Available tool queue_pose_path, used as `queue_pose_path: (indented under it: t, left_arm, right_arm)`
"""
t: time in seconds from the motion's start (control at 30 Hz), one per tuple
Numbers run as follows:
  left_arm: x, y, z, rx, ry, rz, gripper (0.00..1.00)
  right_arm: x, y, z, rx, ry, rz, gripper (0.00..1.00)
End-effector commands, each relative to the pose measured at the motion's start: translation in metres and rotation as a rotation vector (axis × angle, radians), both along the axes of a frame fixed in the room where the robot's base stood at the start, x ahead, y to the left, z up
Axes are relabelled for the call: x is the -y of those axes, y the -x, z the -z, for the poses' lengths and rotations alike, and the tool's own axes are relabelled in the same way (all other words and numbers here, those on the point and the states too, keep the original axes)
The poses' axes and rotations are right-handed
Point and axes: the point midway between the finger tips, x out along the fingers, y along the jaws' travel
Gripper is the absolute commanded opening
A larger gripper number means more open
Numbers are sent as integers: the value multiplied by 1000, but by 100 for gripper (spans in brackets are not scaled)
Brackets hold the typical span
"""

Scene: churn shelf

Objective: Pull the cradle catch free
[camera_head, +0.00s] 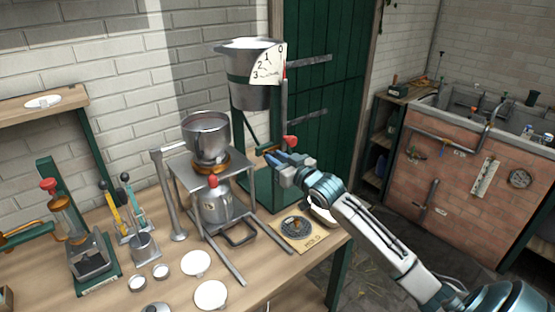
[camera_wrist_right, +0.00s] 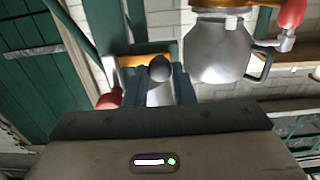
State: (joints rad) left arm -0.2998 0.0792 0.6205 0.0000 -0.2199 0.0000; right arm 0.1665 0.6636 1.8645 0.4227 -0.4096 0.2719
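My right gripper (camera_head: 274,158) is at the green stand (camera_head: 262,188) under the hanging bucket (camera_head: 250,92), just below a red knob (camera_head: 290,142). In the right wrist view, its two dark fingers (camera_wrist_right: 160,85) stand either side of a small dark ball (camera_wrist_right: 159,68), which may be the cradle catch's knob. A brass-coloured bar (camera_wrist_right: 130,60) lies behind it. The fingers are apart, but I cannot tell whether they press on the ball. The red knob also shows left of the fingers (camera_wrist_right: 108,101). My left gripper is out of view.
A metal frame (camera_head: 183,170) with a pot (camera_head: 207,138) and a steel jug (camera_head: 216,205) stands close left of my right gripper. A wooden plate with a dial (camera_head: 298,229) lies below it. Levers (camera_head: 128,205) and white discs (camera_head: 211,295) occupy the table's left and front.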

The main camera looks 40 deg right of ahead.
Motion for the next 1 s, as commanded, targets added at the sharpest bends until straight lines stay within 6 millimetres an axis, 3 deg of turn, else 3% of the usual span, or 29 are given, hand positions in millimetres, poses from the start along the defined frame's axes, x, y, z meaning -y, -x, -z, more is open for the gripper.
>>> queue_pose_path:
  t: [0.17,0.43,0.77,0.8,0.9,1.0]
  left_arm:
    - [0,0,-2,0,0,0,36]
    - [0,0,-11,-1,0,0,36]
    - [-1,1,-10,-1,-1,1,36]
    - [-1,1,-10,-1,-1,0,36]
    - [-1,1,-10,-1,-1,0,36]
    - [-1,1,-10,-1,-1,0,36]
  right_arm:
    - [-5,0,-1,1,-2,-1,0]
    - [-36,3,-1,0,-3,-1,0]
    - [-40,3,1,-1,-2,-1,0]
    - [-40,3,1,-1,-2,-1,24]
    - [-39,3,1,-1,-2,-1,44]
    - [-39,3,0,0,-1,-1,45]
